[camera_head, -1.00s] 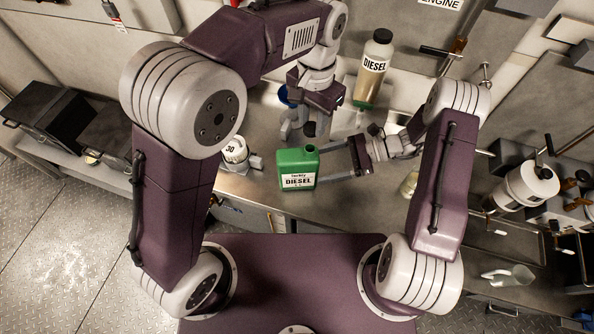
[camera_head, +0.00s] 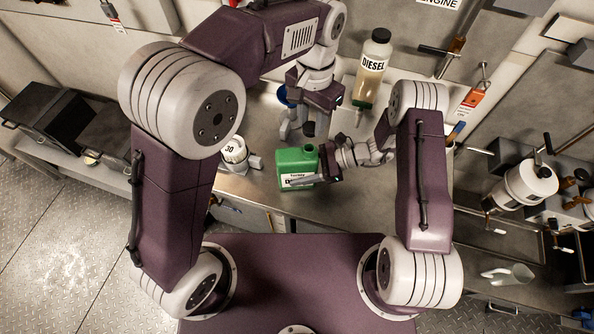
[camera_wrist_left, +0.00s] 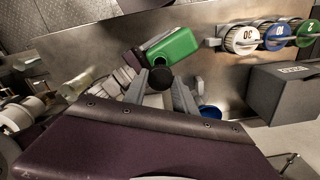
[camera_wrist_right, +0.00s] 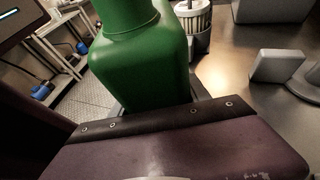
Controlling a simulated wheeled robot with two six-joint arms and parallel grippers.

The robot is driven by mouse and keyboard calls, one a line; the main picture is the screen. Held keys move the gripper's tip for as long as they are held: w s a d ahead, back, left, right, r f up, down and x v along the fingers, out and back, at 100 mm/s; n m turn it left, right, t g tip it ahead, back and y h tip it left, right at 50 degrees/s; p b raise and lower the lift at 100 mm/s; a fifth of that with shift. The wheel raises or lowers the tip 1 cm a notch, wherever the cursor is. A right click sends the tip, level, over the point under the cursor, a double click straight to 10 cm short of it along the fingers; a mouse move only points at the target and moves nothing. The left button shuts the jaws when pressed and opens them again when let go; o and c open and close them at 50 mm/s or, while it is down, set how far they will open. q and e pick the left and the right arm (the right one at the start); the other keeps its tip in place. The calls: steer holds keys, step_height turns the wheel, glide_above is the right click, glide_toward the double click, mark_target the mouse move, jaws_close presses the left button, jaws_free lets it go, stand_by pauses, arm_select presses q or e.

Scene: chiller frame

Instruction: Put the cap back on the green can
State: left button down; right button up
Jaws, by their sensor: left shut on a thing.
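The green can (camera_head: 296,160) stands on the bench with its uncapped neck (camera_head: 311,149) at the upper right; it also shows in the left wrist view (camera_wrist_left: 172,47). My left gripper (camera_head: 309,127) is shut on the black cap (camera_wrist_left: 160,78), behind and above the can, with the cap apart from the neck. My right gripper (camera_head: 318,166) is open, its fingers spread around the can from the right. In the right wrist view the can (camera_wrist_right: 140,65) fills the space between the fingers; contact with them cannot be told.
A clear diesel bottle (camera_head: 372,70) stands behind, right of my left gripper. A white-capped filler marked 30 (camera_head: 235,150) is left of the can. Blue (camera_wrist_left: 275,37) and green (camera_wrist_left: 308,32) fillers stand beside it. Bare bench lies at the front right.

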jaws_close()
arm_select(q)
steer(key=shift+f, duration=2.5)
steer(key=shift+f, duration=0.9)
steer(key=shift+f, duration=0.55)
